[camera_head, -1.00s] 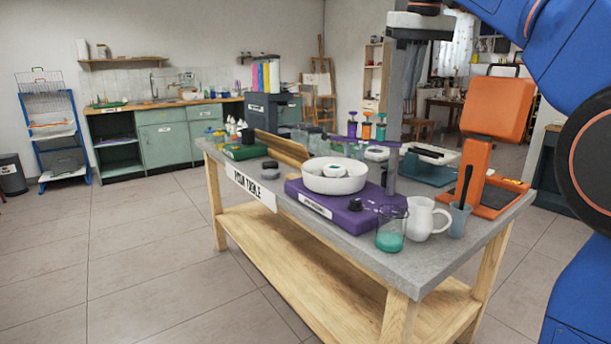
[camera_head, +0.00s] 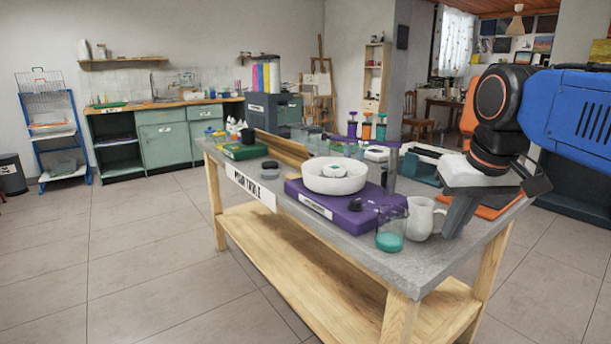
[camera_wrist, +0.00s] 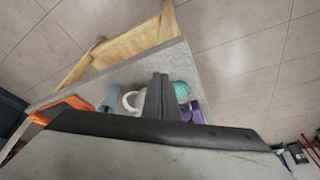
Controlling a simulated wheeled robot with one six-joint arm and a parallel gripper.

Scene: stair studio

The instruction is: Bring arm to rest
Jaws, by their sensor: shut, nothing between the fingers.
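My gripper (camera_head: 450,232) hangs down at the right end of the grey-topped table (camera_head: 268,212). Its fingers are shut with nothing between them. In the head view the fingers show just right of the white jug (camera_head: 421,218); I cannot tell the gap to it. In the wrist view the shut fingers (camera_wrist: 160,82) cover part of the jug (camera_wrist: 132,101) and of the purple device (camera_wrist: 194,112).
A glass beaker with green liquid (camera_head: 391,228) stands left of the jug. A white bowl (camera_head: 334,176) sits on the purple device. Several bottles and boxes stand farther back on the table. The floor (camera_head: 130,270) left of the table is clear.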

